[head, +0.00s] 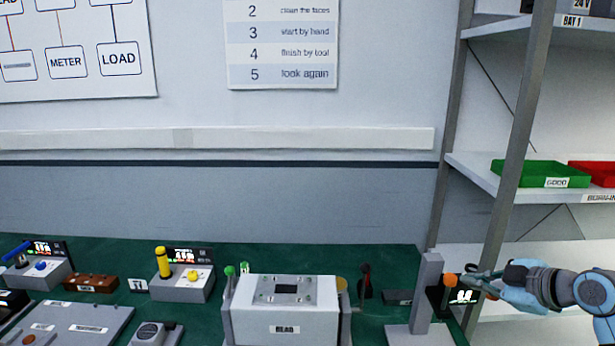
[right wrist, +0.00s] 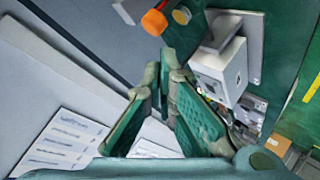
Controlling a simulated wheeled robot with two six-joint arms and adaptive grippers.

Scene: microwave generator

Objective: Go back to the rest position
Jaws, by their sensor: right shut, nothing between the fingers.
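My right gripper (head: 478,275) is at the right of the head view, its arm coming in from the right edge. It is shut and empty. Its fingertips point left, close to an orange knob (head: 450,280) beside a grey upright post; whether they touch is unclear in the head view. In the right wrist view, the fingers (right wrist: 168,70) close together at their tips, with the orange knob (right wrist: 154,22) apart beyond them. My left gripper is not in view.
Shelving with a green GOOD tray (head: 540,172) stands at the right, behind my right arm. Space above the bench is clear.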

